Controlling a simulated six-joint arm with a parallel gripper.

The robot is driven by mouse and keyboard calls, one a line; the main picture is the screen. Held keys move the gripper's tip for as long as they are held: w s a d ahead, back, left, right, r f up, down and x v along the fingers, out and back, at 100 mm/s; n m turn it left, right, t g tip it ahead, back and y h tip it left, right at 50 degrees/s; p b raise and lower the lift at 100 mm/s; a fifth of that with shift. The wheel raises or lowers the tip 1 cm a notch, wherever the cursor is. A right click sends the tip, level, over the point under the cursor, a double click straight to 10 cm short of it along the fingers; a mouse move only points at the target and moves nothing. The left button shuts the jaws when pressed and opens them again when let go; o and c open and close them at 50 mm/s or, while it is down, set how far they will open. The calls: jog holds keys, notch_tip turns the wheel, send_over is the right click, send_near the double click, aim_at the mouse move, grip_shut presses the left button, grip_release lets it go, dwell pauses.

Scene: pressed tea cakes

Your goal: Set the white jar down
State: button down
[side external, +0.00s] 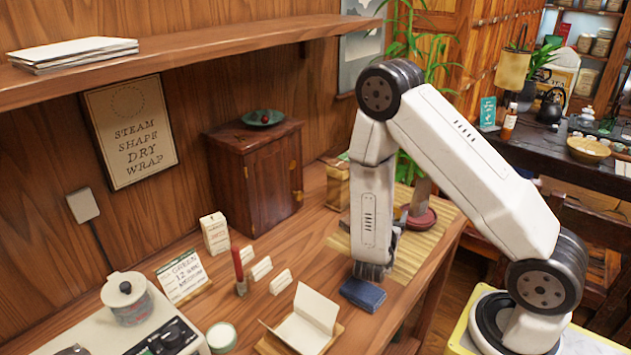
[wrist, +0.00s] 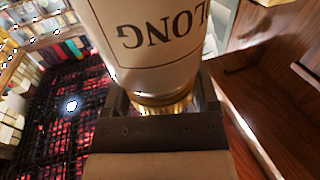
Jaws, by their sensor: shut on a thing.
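The white jar (wrist: 150,50) fills the upper middle of the wrist view. It has a black-lined label that appears upside down, with the letters LONG readable. A gold-coloured band (wrist: 165,103) shows at its narrow lower end in that picture. My gripper (wrist: 160,105) is shut on the jar, with a dark jaw on each side of that end. In the side external view my gripper is mostly hidden behind my forearm, and I cannot make out the jar there. Whether the jar touches any surface cannot be told.
A bamboo mat (side external: 410,258) lies on the wooden counter (side external: 235,290) beside my wrist, with a reddish dish (side external: 424,220) on it. A dark blue folded cloth (side external: 363,294) lies in front. A wooden cabinet (side external: 270,180), small cards (side external: 281,281) and an open paper wrapper (side external: 308,318) stand left.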

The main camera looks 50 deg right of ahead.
jog(key=shift+f, duration=0.15)
grip_release()
jog(key=shift+a, duration=0.1)
jog(key=v, duration=1.2)
jog(key=shift+r, duration=0.2)
dwell(0.7)
